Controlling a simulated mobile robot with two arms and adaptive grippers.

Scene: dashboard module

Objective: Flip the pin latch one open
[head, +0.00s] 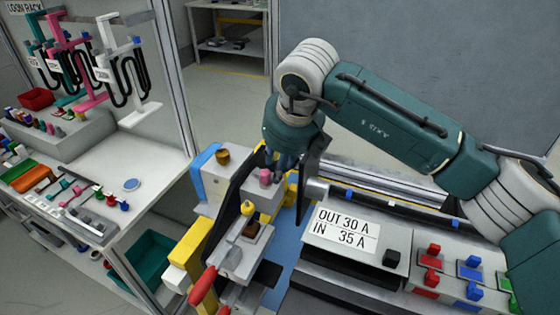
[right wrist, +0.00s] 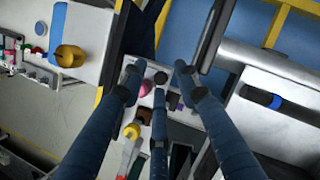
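A fixture of grey, yellow and blue blocks stands at the centre of the head view. On its grey blocks are a pink knob (head: 265,177), a yellow knob (head: 247,208) and a red handle (head: 203,288); which part is pin latch one is not labelled. The pink knob (right wrist: 145,88) and yellow knob (right wrist: 131,131) also show in the right wrist view. My right gripper (head: 286,162) is over the fixture's far end, close to the pink knob. Its three dark fingers (right wrist: 158,78) are spread and hold nothing visible; contact is unclear. My left gripper is out of view.
A brass cylinder (head: 222,156) stands on the fixture's left side. To the right is a panel with a sign (head: 343,229) and red and blue switches (head: 432,263). A workbench (head: 135,165) with a loom rack is at left, a green bin (head: 150,257) below.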

